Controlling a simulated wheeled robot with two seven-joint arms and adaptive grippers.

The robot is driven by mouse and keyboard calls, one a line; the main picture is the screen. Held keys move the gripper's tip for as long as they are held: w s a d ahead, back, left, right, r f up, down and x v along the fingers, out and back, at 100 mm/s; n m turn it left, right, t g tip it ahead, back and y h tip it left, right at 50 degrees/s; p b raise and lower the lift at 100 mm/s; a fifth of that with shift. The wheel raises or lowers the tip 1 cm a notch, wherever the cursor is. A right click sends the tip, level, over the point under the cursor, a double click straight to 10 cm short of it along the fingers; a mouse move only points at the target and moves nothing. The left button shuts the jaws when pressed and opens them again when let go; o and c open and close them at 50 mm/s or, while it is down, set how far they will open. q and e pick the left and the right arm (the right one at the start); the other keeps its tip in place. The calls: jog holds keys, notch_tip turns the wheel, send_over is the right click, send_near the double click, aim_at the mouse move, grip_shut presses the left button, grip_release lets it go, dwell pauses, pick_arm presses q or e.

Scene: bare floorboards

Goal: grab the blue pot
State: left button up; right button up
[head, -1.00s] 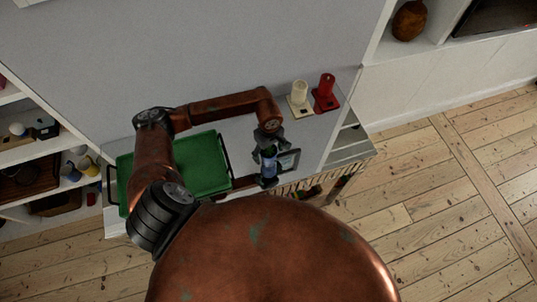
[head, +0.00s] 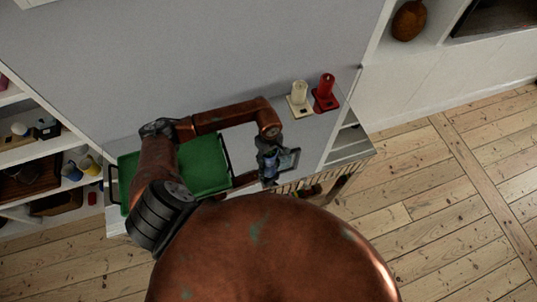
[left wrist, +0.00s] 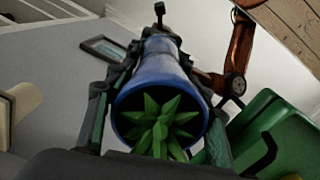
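The blue pot (left wrist: 160,72) fills the middle of the left wrist view, its mouth toward the camera and a spiky green plant (left wrist: 160,130) inside. My left gripper (left wrist: 162,52) has a finger along each side of the pot and looks closed on it. In the head view the left gripper (head: 269,155) is over the front right of the table, with the blue pot (head: 270,166) small and partly hidden between its fingers. A dark end of my other arm, seemingly the right gripper (head: 268,182), is close beside the pot; its fingers are too small to read.
A green tray (head: 205,165) with dark handles lies on the grey table left of the pot. A picture frame (head: 289,160) is just right of it. Cream (head: 299,93) and red (head: 325,92) holders stand at the back right. Shelves (head: 40,150) flank the left.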

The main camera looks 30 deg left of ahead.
pick_arm(q)
jog(key=c, duration=0.9)
jog(key=shift+c, duration=0.5)
jog(key=shift+r, duration=0.15)
